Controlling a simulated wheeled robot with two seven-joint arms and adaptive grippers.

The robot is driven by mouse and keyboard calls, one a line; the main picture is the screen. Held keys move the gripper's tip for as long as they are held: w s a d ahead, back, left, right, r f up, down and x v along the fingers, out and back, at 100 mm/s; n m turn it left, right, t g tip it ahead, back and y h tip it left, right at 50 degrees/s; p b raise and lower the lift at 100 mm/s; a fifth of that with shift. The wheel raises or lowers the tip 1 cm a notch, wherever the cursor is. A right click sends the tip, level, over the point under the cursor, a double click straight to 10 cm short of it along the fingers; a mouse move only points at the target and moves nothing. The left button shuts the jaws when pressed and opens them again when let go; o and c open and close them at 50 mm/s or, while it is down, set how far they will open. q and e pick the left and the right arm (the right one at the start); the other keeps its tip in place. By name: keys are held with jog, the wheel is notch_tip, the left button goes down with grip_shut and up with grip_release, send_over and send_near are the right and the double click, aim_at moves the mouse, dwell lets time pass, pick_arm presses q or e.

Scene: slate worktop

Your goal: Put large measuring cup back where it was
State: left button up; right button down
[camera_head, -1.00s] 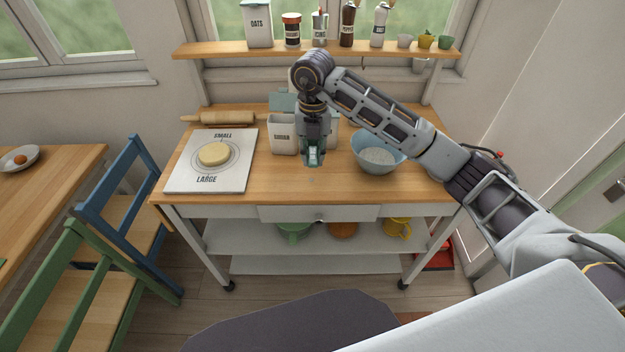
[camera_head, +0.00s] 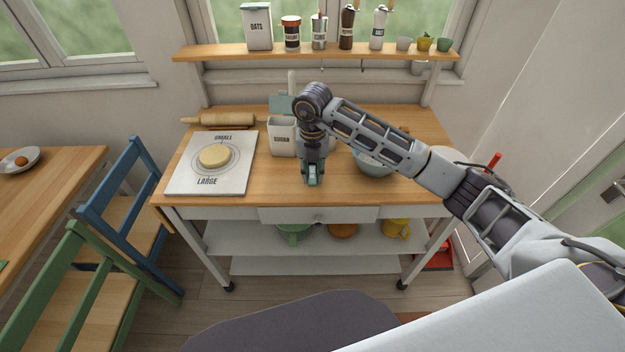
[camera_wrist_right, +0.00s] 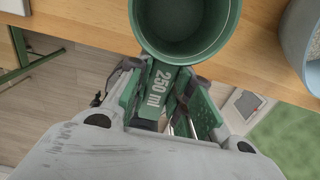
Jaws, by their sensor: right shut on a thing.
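My right gripper (camera_head: 312,180) is above the front middle of the wooden worktop, pointing down. In the right wrist view, its jaws (camera_wrist_right: 165,105) are shut on the flat handle of a green measuring cup (camera_wrist_right: 185,48). The handle is marked 250 ml. The cup's open mouth faces the wrist camera and I see into its empty inside; its top is cut off by the picture edge. In the head view the gripper hides most of the cup. My left gripper is not in view.
A sugar canister (camera_head: 282,137) stands behind my gripper, left of the arm. A blue bowl (camera_head: 376,168) sits to the right, partly behind my arm. A dough board (camera_head: 185,180) lies at left. A wall shelf (camera_head: 220,49) holds jars and cups, with small hooks below.

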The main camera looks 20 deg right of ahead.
jog(key=shift+f, duration=0.1)
jog(key=shift+f+p, duration=0.3)
jog(key=shift+f, duration=1.45)
jog(key=shift+f, duration=0.15)
jog(key=c, duration=1.3)
grip_release()
jog(key=shift+r, duration=0.3)
jog(key=shift+s+r+b, duration=0.1)
jog(key=shift+r+b, duration=0.9)
jog(key=shift+r, duration=4.85)
